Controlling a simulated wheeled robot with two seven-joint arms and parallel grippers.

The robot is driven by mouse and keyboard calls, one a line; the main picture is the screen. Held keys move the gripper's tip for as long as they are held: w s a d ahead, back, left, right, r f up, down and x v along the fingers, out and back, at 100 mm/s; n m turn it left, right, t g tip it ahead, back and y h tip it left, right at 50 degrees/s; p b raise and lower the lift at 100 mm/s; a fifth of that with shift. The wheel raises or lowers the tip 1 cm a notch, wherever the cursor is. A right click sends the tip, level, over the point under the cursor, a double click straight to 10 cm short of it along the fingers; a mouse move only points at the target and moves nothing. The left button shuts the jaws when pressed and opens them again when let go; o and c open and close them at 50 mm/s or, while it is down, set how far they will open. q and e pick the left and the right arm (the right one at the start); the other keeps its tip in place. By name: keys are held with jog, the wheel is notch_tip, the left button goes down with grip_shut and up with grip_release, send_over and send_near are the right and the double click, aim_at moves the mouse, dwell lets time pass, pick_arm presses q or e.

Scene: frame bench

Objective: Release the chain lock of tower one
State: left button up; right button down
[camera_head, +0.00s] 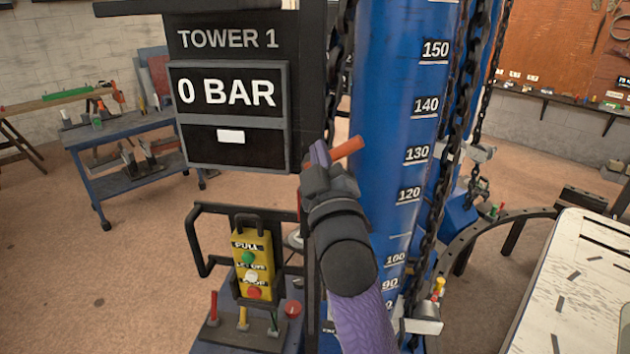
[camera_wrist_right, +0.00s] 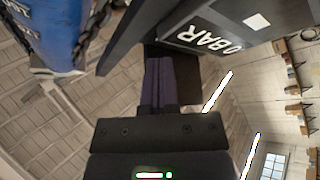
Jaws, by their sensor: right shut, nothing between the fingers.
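Tower one is the blue column (camera_head: 395,120) with white scale marks, beside a black panel (camera_head: 232,95) reading "TOWER 1" and "0 BAR". A dark chain (camera_head: 455,125) hangs along the column's right side. An orange-red handle (camera_head: 347,149) sticks out at the column's left edge; I cannot tell whether it belongs to the chain lock. My right gripper (camera_head: 320,155) is shut and empty just left of this handle; contact is unclear. Its closed purple fingers (camera_wrist_right: 158,85) also show in the right wrist view, near the panel. My arm hides the column's lower left. My left gripper is not in view.
A yellow control box (camera_head: 253,262) with green, white and red buttons hangs below the panel. Several coloured levers (camera_head: 243,318) stand under it. A blue workbench (camera_head: 125,130) is at the left, a white table (camera_head: 580,290) at the right. Open floor lies at the left.

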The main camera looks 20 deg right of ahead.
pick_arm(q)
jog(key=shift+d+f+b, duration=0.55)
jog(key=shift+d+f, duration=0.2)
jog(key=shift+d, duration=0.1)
pick_arm(e)
jog(key=v, duration=0.3)
jog(key=d+v, duration=0.1)
jog(key=v, duration=0.1)
jog(key=shift+s+f, duration=0.1)
jog(key=shift+f, duration=0.25)
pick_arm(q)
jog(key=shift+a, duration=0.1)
